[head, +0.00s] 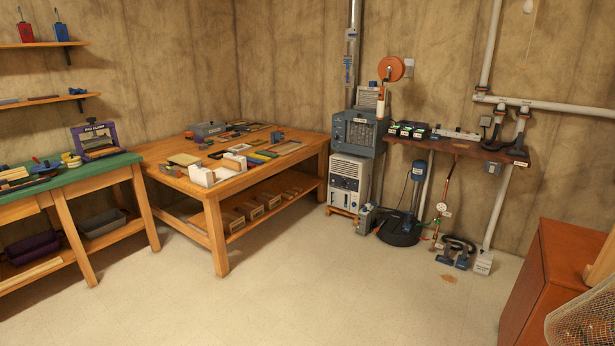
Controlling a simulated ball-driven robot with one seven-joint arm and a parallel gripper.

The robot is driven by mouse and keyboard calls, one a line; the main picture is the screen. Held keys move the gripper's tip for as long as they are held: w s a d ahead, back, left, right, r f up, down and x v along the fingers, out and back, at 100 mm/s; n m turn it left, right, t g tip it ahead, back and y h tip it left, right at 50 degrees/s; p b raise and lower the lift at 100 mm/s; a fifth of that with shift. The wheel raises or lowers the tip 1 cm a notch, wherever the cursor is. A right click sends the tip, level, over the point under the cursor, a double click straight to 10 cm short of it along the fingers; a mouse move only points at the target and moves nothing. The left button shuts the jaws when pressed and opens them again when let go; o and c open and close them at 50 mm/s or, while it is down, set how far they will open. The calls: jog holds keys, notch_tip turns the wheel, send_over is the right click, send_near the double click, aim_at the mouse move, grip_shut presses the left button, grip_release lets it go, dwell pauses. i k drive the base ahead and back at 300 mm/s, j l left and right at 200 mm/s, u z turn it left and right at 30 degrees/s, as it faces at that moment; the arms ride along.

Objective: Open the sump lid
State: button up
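What looks like the sump lid is a dark round disc (399,232) on the floor by the back wall, right of the grey appliances. A blue upright pump-like unit (415,190) with a pipe stands at it and hides part of its far side. The disc looks flat and level; its hinge or handle is too small to make out. My gripper is not in view.
A dark wall shelf (460,149) overhangs the disc's right. Hoses and fittings (455,250) lie right of it, and a small grey box (367,218) stands left. A wooden workbench (218,225) is left; a reddish-brown cabinet (555,275) is right. The middle floor is clear.

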aim_at(390, 221)
jog(key=i, duration=4.75)
jog(key=i+z, duration=0.15)
jog(key=i, duration=0.55)
jog(key=i+j+z, duration=0.15)
jog(key=i, duration=0.5)
